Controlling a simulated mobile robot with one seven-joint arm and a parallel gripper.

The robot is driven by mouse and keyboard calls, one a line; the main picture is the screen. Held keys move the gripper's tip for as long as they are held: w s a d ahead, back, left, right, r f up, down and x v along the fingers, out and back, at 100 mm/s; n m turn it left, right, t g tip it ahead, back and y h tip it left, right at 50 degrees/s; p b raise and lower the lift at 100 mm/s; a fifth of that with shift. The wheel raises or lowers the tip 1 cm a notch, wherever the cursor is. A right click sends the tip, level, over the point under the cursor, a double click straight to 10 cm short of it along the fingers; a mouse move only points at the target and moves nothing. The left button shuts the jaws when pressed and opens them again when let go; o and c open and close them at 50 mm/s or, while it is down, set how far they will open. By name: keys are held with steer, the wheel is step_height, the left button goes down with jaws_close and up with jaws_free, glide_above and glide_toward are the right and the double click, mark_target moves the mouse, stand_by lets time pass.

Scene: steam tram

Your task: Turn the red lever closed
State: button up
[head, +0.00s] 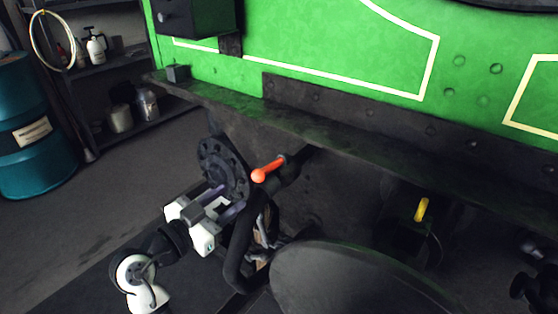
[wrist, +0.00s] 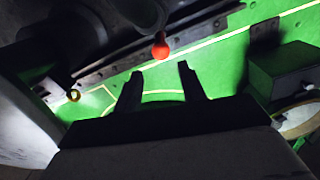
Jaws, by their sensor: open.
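The red lever (head: 269,169) sticks out from a dark pipe fitting below the ledge of the green tram, its round knob towards the lower left. In the wrist view the lever's red knob (wrist: 160,51) shows ahead of my gripper, just above the gap between the fingers. My gripper (head: 225,199) is to the lower left of the lever in the head view. Its two fingers (wrist: 160,82) are apart with nothing between them, and they look clear of the knob.
A dark round flange (head: 223,166) sits just behind my gripper. A black curved hose (head: 240,250) hangs to its right. A dark rounded body (head: 350,285) fills the lower middle. A yellow handle (head: 421,209) is farther right. A teal barrel (head: 35,130) and shelves stand at left; floor between is clear.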

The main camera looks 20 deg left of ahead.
mark_target(267, 166)
steer(key=p+x, duration=0.2)
steer(key=x, duration=1.1)
steer(key=shift+w+d+p, duration=0.15)
steer(key=shift+w+p, duration=0.15)
steer(key=shift+p, duration=0.1)
steer(key=shift+c, duration=0.4)
jaws_close()
